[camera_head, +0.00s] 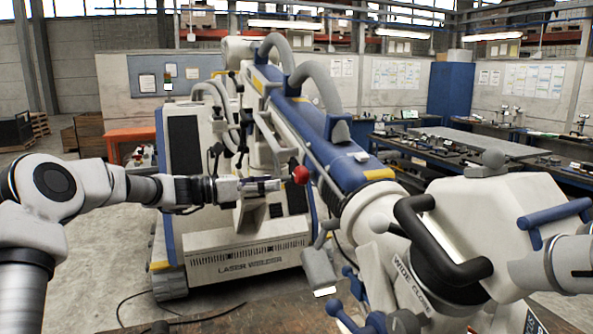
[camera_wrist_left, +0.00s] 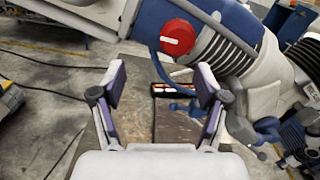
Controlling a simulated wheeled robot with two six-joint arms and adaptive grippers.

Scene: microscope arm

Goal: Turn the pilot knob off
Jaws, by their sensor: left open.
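The pilot knob (camera_head: 300,174) is a red round knob on the side of the blue and white machine arm. In the left wrist view the red knob (camera_wrist_left: 177,37) shows a white mark on its face and sits ahead of and above my open fingers. My left gripper (camera_head: 279,184) is just left of the knob in the head view, apart from it. In the left wrist view my left gripper (camera_wrist_left: 160,85) has its two fingers spread with nothing between them. My right gripper does not show.
The large machine (camera_head: 245,258) labelled laser welder stands behind my left gripper. A blue and white arm (camera_head: 340,165) with hoses and black handles (camera_head: 440,250) fills the right. A brown table surface (camera_head: 235,311) lies below. Workbenches (camera_head: 430,155) stand at the back right.

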